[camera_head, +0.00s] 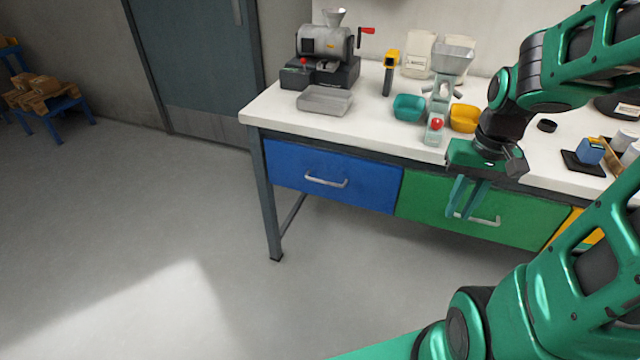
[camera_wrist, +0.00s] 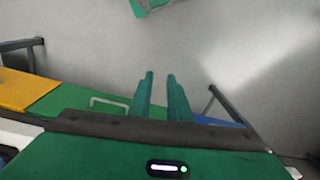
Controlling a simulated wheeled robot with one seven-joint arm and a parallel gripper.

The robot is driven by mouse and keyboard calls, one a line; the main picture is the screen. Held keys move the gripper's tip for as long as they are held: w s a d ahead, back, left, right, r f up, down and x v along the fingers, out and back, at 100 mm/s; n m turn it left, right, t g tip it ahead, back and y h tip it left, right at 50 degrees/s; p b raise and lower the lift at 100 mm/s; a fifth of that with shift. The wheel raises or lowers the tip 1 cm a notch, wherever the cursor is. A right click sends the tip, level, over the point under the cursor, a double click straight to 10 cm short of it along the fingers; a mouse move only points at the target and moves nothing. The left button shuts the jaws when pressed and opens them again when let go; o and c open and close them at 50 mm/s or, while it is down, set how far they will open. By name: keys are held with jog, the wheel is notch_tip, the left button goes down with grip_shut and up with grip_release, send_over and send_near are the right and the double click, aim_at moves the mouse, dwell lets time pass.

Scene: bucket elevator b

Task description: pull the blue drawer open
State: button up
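The blue drawer (camera_head: 360,184) is at the left end of the bench front in the head view. It looks closed, flush with the green drawer beside it. Its light grey bar handle (camera_head: 326,182) shows clearly and nothing touches it. My gripper (camera_head: 461,216) hangs fingers-down in front of the green drawer, to the right of the blue drawer. Its two fingers are apart with a narrow gap and nothing between them; they also show in the wrist view (camera_wrist: 160,76). In the wrist view only a small strip of the blue drawer (camera_wrist: 212,121) shows, right of the fingers.
The green drawer (camera_head: 420,192) with its handle (camera_head: 484,220) lies behind my gripper. A yellow drawer (camera_head: 588,236) is further right. The bench top (camera_head: 375,128) holds a grinder (camera_head: 325,45), a grey tray (camera_head: 324,100) and teal and yellow bowls. The floor before the blue drawer is clear.

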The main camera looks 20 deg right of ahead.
jog(key=w+a+f+t+y, duration=0.1)
jog(key=w+a+f+y, duration=0.25)
jog(key=w+f, duration=0.75)
jog(key=m+t+y, duration=0.5)
jog(key=m+t, duration=0.7)
send_near(327, 183)
jog(key=w, duration=0.2)
jog(key=shift+g, duration=0.3)
jog(key=x, duration=1)
jog(key=shift+a, duration=0.45)
grip_shut()
jog(key=shift+a, duration=0.1)
